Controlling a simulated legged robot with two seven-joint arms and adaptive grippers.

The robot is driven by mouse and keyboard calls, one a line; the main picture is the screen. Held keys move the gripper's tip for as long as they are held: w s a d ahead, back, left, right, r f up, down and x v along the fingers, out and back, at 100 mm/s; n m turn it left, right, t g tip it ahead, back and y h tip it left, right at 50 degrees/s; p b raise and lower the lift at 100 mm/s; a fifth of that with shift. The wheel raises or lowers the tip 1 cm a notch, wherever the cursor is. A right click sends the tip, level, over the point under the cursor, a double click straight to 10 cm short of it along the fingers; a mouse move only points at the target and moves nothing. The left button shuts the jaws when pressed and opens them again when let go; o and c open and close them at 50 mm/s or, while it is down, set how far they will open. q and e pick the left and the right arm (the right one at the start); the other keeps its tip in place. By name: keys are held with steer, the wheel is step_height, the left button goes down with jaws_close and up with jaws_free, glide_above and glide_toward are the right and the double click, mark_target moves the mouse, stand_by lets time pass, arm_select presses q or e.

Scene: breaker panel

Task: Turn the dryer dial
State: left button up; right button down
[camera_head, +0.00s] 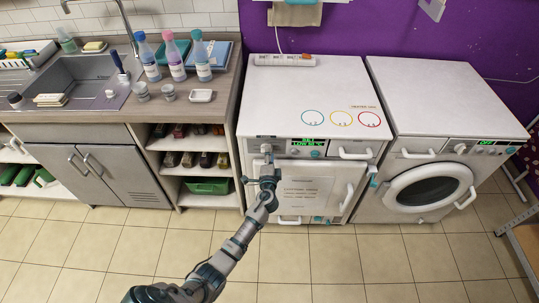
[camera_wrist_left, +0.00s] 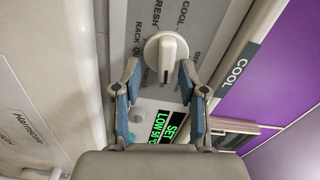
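The dryer is the white machine (camera_head: 315,85) in the middle of the head view, with a panel and a green-lit display (camera_head: 308,142). Its white dial (camera_head: 267,148) sits at the panel's left end; in the wrist view the dial (camera_wrist_left: 166,54) is a round knob with a raised grip bar, ringed by words such as COOL, FRESH and RACK. My left gripper (camera_head: 267,163) is in front of the dial. In the wrist view its fingers (camera_wrist_left: 159,76) are apart, tips on either side of the dial's lower edge; contact cannot be told. My right gripper is not in view.
A white front-loading washer (camera_head: 432,185) stands at the right. At the left are a sink counter with bottles (camera_head: 174,60) and open shelves (camera_head: 190,165). A power strip (camera_head: 285,60) lies on the dryer top. The tiled floor in front is clear.

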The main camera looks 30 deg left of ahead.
arm_select(q)
steer(key=shift+s+r, duration=0.1)
steer(key=shift+r, duration=0.05)
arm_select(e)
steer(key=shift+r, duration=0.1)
arm_select(q)
steer(key=v, duration=1.2)
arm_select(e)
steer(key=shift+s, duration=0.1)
arm_select(q)
steer(key=shift+f, duration=0.25)
